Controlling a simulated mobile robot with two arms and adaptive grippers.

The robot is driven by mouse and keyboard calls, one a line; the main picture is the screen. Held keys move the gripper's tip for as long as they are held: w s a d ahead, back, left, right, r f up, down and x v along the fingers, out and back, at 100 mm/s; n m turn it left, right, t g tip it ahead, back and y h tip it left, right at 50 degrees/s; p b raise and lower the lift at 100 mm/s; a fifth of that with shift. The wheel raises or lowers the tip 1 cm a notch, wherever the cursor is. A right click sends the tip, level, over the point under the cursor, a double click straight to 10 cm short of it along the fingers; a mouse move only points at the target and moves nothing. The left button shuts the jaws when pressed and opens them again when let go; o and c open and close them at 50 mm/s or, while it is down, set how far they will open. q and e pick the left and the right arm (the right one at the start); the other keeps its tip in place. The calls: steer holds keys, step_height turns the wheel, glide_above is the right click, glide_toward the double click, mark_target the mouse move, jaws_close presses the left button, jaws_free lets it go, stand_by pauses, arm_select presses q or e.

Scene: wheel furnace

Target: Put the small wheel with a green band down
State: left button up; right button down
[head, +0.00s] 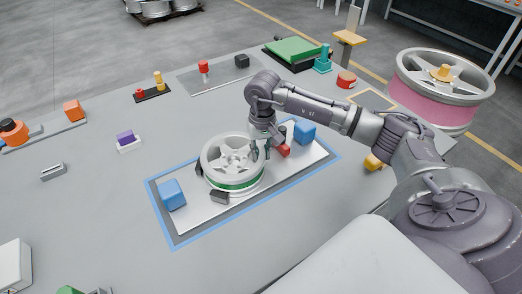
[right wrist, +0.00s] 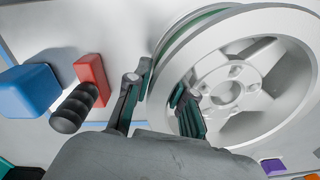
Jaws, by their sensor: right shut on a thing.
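The small wheel with a green band (head: 232,158) is silver and spoked. It lies flat over the pale plate (head: 275,168) with the blue border, its axis upright. I cannot tell whether it fully rests there or hangs slightly above. My right gripper (head: 261,153) is shut on the wheel's rim at the right side, pointing down. In the right wrist view the wheel (right wrist: 225,85) fills the right side, with one finger outside the rim and one inside, at the spokes. My left gripper is not in view.
Blue blocks (head: 172,194) (head: 305,131) stand on both ends of the plate. Dark pads (head: 219,197) and a red clamp piece (head: 284,150) sit close to the wheel. A larger pink-banded wheel (head: 440,92) stands at the right.

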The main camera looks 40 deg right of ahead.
steer(key=shift+r, duration=0.15)
steer(key=c, duration=1)
jaws_free()
arm_select(q)
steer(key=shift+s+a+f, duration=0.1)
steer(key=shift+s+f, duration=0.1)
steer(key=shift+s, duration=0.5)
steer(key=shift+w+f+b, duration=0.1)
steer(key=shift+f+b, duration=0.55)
steer(key=shift+b, duration=0.1)
arm_select(e)
step_height(320, 180, up, 12)
steer(key=shift+d, duration=0.1)
